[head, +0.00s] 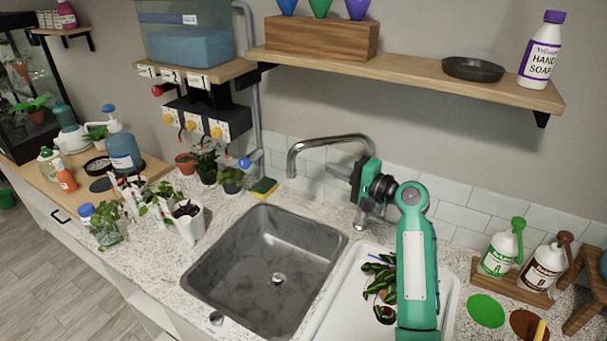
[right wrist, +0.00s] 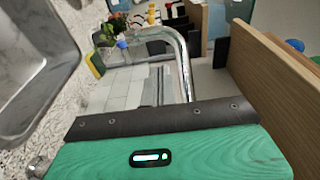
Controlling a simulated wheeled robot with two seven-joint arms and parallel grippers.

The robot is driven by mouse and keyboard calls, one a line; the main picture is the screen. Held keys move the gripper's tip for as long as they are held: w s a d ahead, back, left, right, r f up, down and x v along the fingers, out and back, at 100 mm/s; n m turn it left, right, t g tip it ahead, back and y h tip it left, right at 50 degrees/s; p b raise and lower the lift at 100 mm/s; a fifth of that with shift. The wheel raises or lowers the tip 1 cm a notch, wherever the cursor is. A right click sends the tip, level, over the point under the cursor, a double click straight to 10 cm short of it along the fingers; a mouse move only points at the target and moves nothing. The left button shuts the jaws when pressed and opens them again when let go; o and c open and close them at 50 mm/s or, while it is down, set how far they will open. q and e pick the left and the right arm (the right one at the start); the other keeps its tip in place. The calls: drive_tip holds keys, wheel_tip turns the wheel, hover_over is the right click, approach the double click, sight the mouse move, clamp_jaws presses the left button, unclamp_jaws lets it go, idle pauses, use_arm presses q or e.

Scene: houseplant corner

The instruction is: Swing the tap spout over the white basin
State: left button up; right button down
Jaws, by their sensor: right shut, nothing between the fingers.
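The chrome tap spout (head: 322,141) arches from its post behind the sinks and points left, its tip near the back left of the grey sink (head: 265,262). It also crosses the right wrist view (right wrist: 172,36). The white basin (head: 326,318) is right of the grey sink, partly hidden by my right arm, and holds a leafy plant (head: 381,279). My right gripper (head: 341,171) is shut and empty beside the tap, below the spout's arch; its fingers show in the right wrist view (right wrist: 158,86). I cannot tell whether it touches the tap. My left gripper is out of view.
A wooden shelf (head: 412,73) runs above the tap. Several potted plants and a yellow-green sponge (head: 263,188) stand left of the spout tip. Pump bottles (head: 502,249) stand in a wooden rack at the right. The grey sink is empty.

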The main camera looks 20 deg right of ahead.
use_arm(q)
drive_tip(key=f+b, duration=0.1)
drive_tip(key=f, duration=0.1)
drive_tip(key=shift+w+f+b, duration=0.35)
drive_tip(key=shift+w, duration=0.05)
use_arm(e)
wheel_tip(320, 180, down, 3)
drive_tip(key=shift+w+r, duration=0.1)
drive_tip(key=shift+d, duration=0.1)
use_arm(q)
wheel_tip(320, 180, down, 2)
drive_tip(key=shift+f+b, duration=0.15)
drive_tip(key=shift+b, duration=1)
use_arm(e)
drive_tip(key=x, duration=1)
